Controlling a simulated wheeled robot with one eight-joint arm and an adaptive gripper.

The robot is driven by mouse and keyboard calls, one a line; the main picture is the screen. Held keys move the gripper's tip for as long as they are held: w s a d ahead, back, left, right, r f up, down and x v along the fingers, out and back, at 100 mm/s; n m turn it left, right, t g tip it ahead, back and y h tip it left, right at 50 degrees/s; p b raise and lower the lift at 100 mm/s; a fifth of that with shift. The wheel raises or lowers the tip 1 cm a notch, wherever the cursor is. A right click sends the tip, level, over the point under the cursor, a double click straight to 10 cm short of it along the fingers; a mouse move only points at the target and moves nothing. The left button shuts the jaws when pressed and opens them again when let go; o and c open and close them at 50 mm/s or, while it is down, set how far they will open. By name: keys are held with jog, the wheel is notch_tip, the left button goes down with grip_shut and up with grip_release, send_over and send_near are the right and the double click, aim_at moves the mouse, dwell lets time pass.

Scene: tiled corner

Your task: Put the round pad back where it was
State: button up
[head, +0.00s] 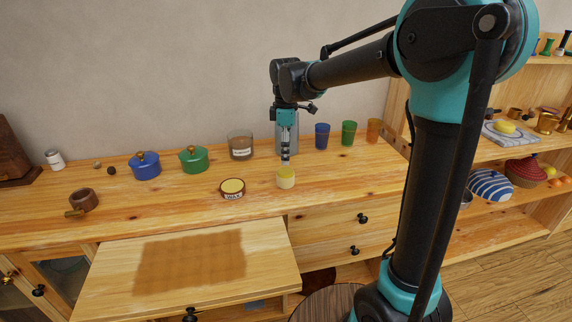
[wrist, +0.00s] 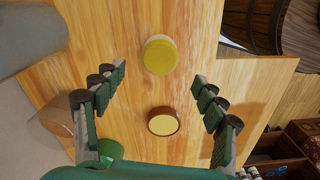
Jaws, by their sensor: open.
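A round yellow pad (head: 286,178) with a paler side stands on the wooden counter, right of a brown-rimmed tin (head: 232,188) with a yellow top and a label reading "WAX". My gripper (head: 285,160) points down just above the pad in the head view. In the wrist view my gripper (wrist: 159,82) is open, its fingers spread wide. The pad (wrist: 160,55) lies just beyond the line between the fingertips and the tin (wrist: 163,121) on the near side of it. Neither is held. I cannot tell whether a fingertip touches the pad.
A blue pot (head: 145,166), a green pot (head: 193,160), a glass jar (head: 240,145) and a grey cylinder (head: 287,135) stand behind. Coloured cups (head: 349,133) are at the back right. A wooden board (head: 115,270) with a darker square patch juts out in front.

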jog(key=shift+r, duration=0.9)
jog(key=s+d+f+m, duration=0.2)
jog(key=d, duration=0.2)
jog(key=s+d+f+m+t, duration=0.1)
jog(key=s+d+f+m, duration=0.1)
jog(key=d+f+m, duration=0.1)
jog(key=s+d+f+m, duration=0.2)
jog(key=d, duration=0.4)
jog(key=shift+f+m+t, duration=0.15)
jog(key=shift+m+t, duration=0.25)
jog(key=s+d+f+m+t, duration=0.2)
jog(key=s+d+f+m, duration=0.8)
jog(key=s, duration=0.3)
jog(key=shift+s+d+f, duration=0.15)
jog(key=shift+d+f, duration=0.05)
jog(key=shift+d, duration=0.1)
